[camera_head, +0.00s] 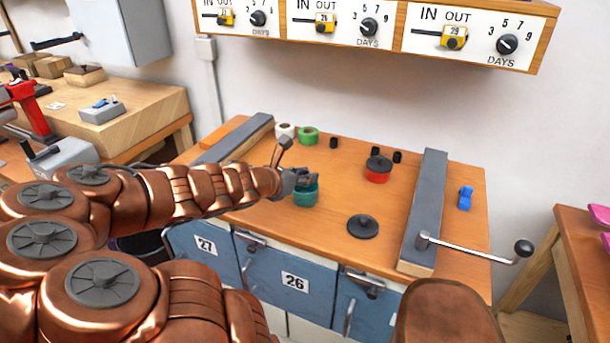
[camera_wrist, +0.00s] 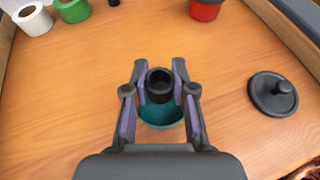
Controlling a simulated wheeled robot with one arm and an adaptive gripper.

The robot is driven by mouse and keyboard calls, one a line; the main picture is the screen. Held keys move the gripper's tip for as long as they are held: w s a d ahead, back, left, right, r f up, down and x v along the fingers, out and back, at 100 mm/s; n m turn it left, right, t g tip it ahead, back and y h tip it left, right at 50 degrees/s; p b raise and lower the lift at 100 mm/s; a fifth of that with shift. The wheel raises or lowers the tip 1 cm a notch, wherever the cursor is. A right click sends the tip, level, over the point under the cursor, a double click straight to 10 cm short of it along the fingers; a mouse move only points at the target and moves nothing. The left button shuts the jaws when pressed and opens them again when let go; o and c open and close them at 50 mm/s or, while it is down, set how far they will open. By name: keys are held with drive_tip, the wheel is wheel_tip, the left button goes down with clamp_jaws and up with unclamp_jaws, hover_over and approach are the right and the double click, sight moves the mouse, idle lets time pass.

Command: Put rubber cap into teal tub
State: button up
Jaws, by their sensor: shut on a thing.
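My gripper (camera_wrist: 160,90) is shut on a small black rubber cap (camera_wrist: 160,82), a short round piece with a hollow top, held between its fingertips. The teal tub (camera_wrist: 161,113) is directly below the gripper in the wrist view, its rim and inside partly hidden by the cap and fingers. In the head view the teal tub (camera_head: 306,194) stands on the bench below my gripper (camera_head: 296,182). The cap cannot be made out there.
A black lid with a knob (camera_head: 362,226) lies right of the tub. A grey-topped bar with a crank (camera_head: 426,205) bounds the right.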

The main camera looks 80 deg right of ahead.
sight(305, 173)
drive_tip(key=shift+f+b, duration=0.35)
drive_tip(key=shift+f, duration=0.2)
idle(0.4)
drive_tip(key=o, duration=0.9)
drive_tip(key=shift+r, duration=0.1)
drive_tip(key=shift+r, duration=5)
